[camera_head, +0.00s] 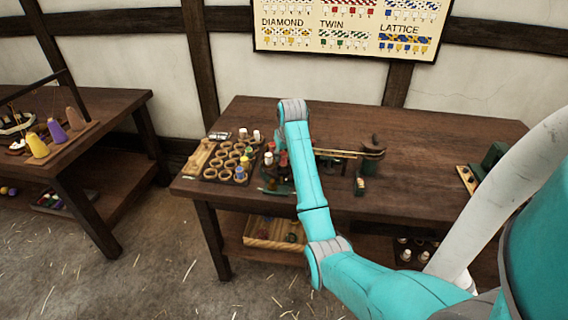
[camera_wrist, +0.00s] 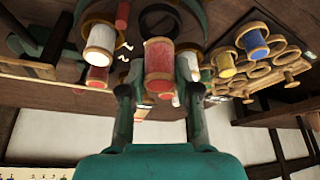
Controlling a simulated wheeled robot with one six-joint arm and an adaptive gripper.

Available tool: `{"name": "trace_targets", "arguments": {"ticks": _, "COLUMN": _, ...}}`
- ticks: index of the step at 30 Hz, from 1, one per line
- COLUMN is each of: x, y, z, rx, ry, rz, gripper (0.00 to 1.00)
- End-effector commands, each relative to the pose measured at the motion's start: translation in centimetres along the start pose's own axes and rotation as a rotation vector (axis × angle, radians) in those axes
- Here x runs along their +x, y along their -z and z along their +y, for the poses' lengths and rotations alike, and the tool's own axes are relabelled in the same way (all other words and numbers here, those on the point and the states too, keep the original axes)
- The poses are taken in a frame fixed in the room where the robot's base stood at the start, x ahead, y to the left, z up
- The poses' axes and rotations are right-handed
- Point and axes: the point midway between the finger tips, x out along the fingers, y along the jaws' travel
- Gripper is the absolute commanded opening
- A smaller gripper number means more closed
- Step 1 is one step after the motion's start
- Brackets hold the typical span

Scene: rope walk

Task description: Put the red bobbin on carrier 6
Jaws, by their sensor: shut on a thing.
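My gripper (camera_wrist: 161,72) is shut on a red bobbin (camera_wrist: 159,58) with pale wooden ends, one finger on each side of it. In the wrist view the round green carrier plate (camera_wrist: 187,14) lies behind the held bobbin. Whether the bobbin touches a carrier I cannot tell. A white bobbin (camera_wrist: 100,43) stands at the left of the plate, with other red and white ones around it. In the head view my forearm hides the gripper and much of the plate.
A rack of wooden rings (camera_head: 211,174) stands left of the plate, holding a blue bobbin (camera_wrist: 255,41) and a yellow bobbin (camera_wrist: 225,66). The table (camera_head: 440,140) is mostly clear farther right. A pattern chart (camera_head: 345,20) hangs behind.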

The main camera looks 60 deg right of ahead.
Motion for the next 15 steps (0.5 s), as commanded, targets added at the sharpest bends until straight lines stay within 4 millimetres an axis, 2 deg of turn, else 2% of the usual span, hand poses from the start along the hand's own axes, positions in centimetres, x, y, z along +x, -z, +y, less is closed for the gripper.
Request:
{"name": "trace_targets", "arguments": {"ticks": 8, "x": 3.0, "y": -1.3, "z": 0.0, "rx": 0.000, "ry": 0.000, "rz": -0.002, "gripper": 0.06}}
{"name": "trace_targets", "arguments": {"ticks": 15, "x": 3.3, "y": -1.3, "z": 0.0, "rx": 0.000, "ry": 0.000, "rz": 0.001, "gripper": 0.06}}
